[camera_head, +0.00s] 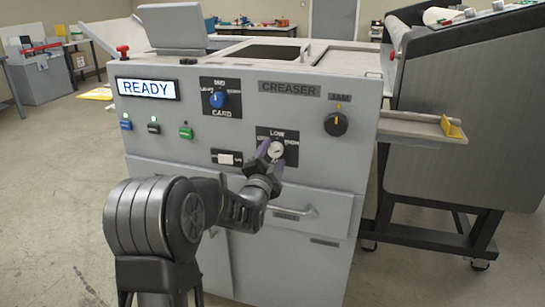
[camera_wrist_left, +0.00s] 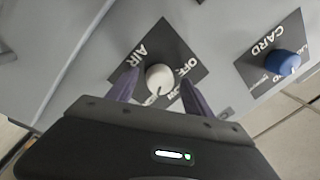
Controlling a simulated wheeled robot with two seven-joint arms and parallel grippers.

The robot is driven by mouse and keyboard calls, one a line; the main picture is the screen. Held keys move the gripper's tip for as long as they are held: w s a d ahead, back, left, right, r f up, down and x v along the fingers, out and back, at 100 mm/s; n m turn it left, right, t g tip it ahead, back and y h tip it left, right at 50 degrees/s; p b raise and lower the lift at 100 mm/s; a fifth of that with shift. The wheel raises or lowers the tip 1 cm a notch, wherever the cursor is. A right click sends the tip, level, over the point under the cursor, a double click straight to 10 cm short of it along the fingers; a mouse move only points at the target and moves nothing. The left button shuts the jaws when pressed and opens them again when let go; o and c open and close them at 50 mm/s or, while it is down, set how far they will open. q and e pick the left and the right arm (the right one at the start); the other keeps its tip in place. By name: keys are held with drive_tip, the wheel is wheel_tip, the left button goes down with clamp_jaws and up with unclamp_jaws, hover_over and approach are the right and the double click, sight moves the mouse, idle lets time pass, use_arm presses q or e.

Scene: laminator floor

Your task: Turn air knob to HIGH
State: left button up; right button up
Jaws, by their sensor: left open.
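The air knob (camera_head: 276,149) is a round white knob on a black plate on the front of the grey creaser machine. In the head view the plate shows LOW at its top, and the gripper covers part of it. In the left wrist view the air knob (camera_wrist_left: 159,78) sits on the plate lettered AIR and OFF. My left gripper (camera_head: 268,158) is open, with one finger on each side of the knob. In the left wrist view the left gripper (camera_wrist_left: 158,86) straddles the knob; I cannot tell whether the fingers touch it. My right gripper is not in view.
A blue CARD knob (camera_head: 217,99) is above and left, a black JAM knob (camera_head: 336,124) to the right. A READY display (camera_head: 147,89) and coloured buttons are at the left. A drawer handle (camera_head: 293,211) juts out below. Another machine (camera_head: 465,125) stands at the right.

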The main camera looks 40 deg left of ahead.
use_arm(q)
drive_tip(key=v, duration=0.7)
drive_tip(key=shift+s, duration=0.35)
drive_tip(key=shift+d, duration=0.15)
